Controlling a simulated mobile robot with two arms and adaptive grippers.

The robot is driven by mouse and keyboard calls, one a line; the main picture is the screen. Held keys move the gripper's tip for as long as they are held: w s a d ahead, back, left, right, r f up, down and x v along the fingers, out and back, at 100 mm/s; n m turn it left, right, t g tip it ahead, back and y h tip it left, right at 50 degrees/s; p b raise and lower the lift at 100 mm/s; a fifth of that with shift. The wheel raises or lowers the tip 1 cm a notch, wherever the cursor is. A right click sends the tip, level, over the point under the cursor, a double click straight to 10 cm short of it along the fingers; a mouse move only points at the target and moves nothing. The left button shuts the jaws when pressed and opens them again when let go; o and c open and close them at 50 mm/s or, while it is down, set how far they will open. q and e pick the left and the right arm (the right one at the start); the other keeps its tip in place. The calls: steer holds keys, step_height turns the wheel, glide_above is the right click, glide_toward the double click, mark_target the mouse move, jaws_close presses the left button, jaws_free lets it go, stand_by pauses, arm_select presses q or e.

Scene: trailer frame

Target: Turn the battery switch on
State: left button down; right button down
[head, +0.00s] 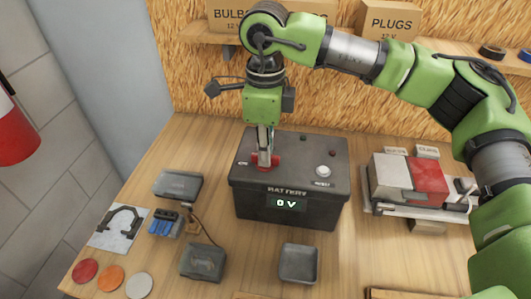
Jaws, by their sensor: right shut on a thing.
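The dark grey battery box (250,202) stands on the wooden bench in the middle of the head view. Its front display reads 0 V. The red switch (274,163) sits on the left part of its top. My right gripper (265,160) points down from above and is shut on the red switch, hiding part of it. A round white button (323,171) is at the right of the top, with small dark red and green lamps behind. My left gripper is not in view.
Left of the box are a grey device (178,185), a blue connector (164,223) and coloured discs (110,278). A small grey tray (299,264) lies in front. A red and white case (409,178) stands right. A shelf with cartons (388,21) is behind.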

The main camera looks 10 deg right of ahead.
steer(key=m+b, duration=0.1)
steer(key=m, duration=0.1)
steer(key=shift+f+m, duration=0.15)
steer(key=shift+m, duration=0.15)
steer(key=shift+m+b, duration=0.6)
steer(key=shift+m, duration=0.7)
steer(key=shift+m+b, duration=0.45)
steer(key=shift+m, duration=0.25)
steer(key=shift+m+b, duration=0.4)
steer(key=shift+m, duration=1.5)
